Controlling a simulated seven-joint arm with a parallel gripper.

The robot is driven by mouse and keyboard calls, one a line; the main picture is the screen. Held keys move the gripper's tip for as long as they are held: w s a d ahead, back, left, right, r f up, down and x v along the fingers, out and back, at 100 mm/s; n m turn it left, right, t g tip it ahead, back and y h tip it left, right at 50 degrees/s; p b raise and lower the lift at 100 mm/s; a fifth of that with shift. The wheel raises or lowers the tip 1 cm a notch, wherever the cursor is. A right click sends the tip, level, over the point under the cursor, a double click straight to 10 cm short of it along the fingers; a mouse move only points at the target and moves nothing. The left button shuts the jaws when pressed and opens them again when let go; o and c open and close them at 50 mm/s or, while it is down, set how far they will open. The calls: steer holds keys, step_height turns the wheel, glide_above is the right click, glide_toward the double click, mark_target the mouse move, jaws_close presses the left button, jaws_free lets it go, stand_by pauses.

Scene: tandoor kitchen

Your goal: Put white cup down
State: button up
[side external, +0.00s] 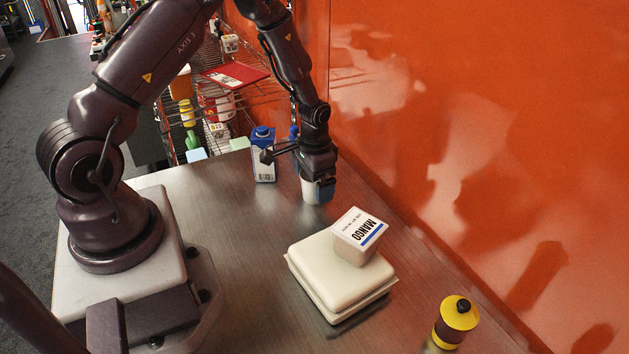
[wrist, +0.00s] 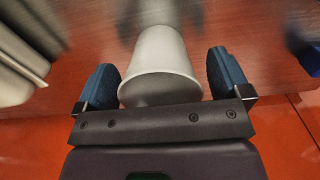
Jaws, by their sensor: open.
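The white cup (side external: 311,191) stands on the metal table, partly hidden behind my gripper in the side view. My gripper (side external: 318,188) is down at the table around the cup. In the wrist view the white cup (wrist: 160,68) lies between the two blue fingers of my gripper (wrist: 162,85). The fingers are apart, with a narrow gap showing on each side of the cup. The cup's base meeting the table is hard to make out in the wrist view.
A blue and white carton (side external: 263,160) stands just left of my gripper. A cream lidded box (side external: 335,282) with a mango tub (side external: 358,236) on top sits nearer the camera. A yellow-capped bottle (side external: 455,322) is at front right. An orange wall (side external: 480,130) borders the table at right.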

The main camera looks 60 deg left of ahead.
steer(key=s+d+r+t, duration=0.1)
steer(key=s+d+r, duration=0.1)
steer(key=r, duration=0.7)
steer(key=s+d+r+t, duration=0.1)
steer(key=s+d+r, duration=0.15)
steer(key=r, duration=0.65)
steer(key=s+d+r, duration=0.1)
steer(key=d+r, duration=0.2)
steer(key=r, duration=0.6)
steer(key=s+d+r+t, duration=0.1)
steer(key=s+d+r, duration=0.1)
steer(key=s, duration=0.4)
steer(key=s+d+r+t, duration=0.2)
steer(key=s+d+r, duration=0.1)
steer(key=s, duration=0.3)
steer(key=shift+s+d+r+t, duration=0.15)
steer(key=shift+d+r+t, duration=0.05)
steer(key=shift+d+t, duration=0.1)
